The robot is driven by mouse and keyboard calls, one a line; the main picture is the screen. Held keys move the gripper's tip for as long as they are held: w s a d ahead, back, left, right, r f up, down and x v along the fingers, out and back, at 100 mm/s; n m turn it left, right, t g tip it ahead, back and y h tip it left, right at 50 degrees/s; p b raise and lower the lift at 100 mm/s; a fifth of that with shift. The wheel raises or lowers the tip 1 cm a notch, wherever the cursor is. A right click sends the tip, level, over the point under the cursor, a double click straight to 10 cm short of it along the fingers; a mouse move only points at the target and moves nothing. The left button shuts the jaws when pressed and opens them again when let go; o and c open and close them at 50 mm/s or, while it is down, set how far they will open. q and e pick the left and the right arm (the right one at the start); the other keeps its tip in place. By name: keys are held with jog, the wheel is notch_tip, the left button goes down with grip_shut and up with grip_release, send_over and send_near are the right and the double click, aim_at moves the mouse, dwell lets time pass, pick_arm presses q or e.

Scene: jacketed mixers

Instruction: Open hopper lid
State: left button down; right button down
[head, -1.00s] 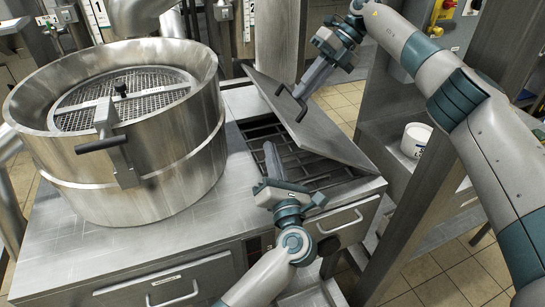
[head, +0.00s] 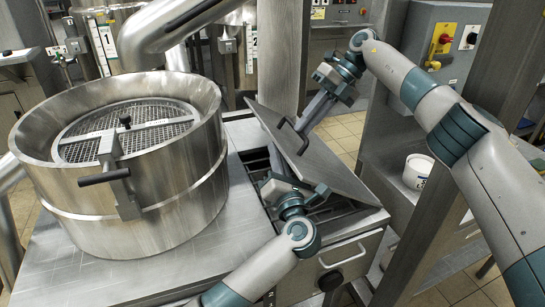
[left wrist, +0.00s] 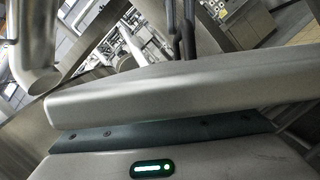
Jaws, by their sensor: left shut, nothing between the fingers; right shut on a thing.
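The hopper lid (head: 335,168) is a flat grey metal plate, tilted up above the hopper opening (head: 258,168), where dark grating shows beneath it. Its dark bar handle (head: 284,127) stands on the upper face. My right gripper (head: 302,125) is shut on this handle. My left gripper (head: 272,152) is shut and empty, at the lid's raised left edge above the opening. Part of its fingers is hard to make out against the lid and grating. In the left wrist view dark upright bars show just beyond a pale metal bar.
A large round steel drum (head: 130,200) with a mesh cover and a T-handle stands left on the same bench. A steel post rises behind the lid. A white tub (head: 417,172) stands at right. The bench front (head: 130,280) is bare.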

pick_arm(q)
jog(key=shift+d, duration=0.1)
pick_arm(e)
jog(key=shift+d+f, duration=0.25)
jog(key=shift+d, duration=0.05)
